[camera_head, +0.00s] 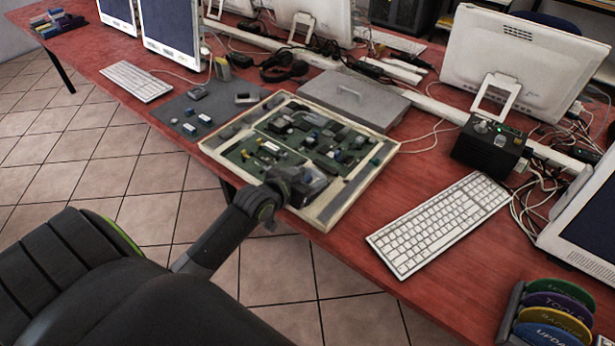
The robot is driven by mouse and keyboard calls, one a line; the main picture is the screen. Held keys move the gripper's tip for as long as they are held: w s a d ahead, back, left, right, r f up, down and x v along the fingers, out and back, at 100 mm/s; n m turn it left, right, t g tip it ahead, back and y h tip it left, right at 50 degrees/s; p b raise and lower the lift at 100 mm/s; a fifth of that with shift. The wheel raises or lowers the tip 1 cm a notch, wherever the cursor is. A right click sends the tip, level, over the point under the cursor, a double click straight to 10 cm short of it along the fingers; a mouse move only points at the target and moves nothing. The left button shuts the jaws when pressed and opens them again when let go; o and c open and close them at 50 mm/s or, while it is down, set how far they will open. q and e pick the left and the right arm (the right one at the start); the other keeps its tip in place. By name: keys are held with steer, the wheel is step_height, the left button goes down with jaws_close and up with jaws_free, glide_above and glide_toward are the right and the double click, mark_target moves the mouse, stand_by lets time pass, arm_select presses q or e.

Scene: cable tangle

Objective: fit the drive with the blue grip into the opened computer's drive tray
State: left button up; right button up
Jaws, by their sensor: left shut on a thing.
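The opened computer (378,172) is a shallow cream-rimmed case lying flat on the red table, with green boards and small parts inside. My left gripper (290,186) is at its near corner, low over the near rim. It is shut on a dark grey boxy thing (312,184), which looks like the drive. The gripper covers part of it, and I cannot make out its blue grip. The drive tray cannot be told apart from the other parts at this size; the near corner is partly hidden by my gripper. My right gripper is not in view.
A grey mat (180,103) with small parts lies left of the case. A grey lid with a handle (338,95) lies behind it. A white keyboard (440,225) and a black box (488,146) are to the right. Bare table separates case and keyboard.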

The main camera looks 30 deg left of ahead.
arm_select(q)
steer(key=shift+f, duration=0.6)
stand_by(0.9)
steer(key=o, duration=1.1)
steer(key=shift+s, duration=0.15)
steer(key=p+v, duration=0.1)
steer(key=v, duration=1.6)
steer(key=shift+s+r+p, duration=0.1)
steer(key=shift+r+p, duration=0.05)
steer(key=shift+p, duration=0.15)
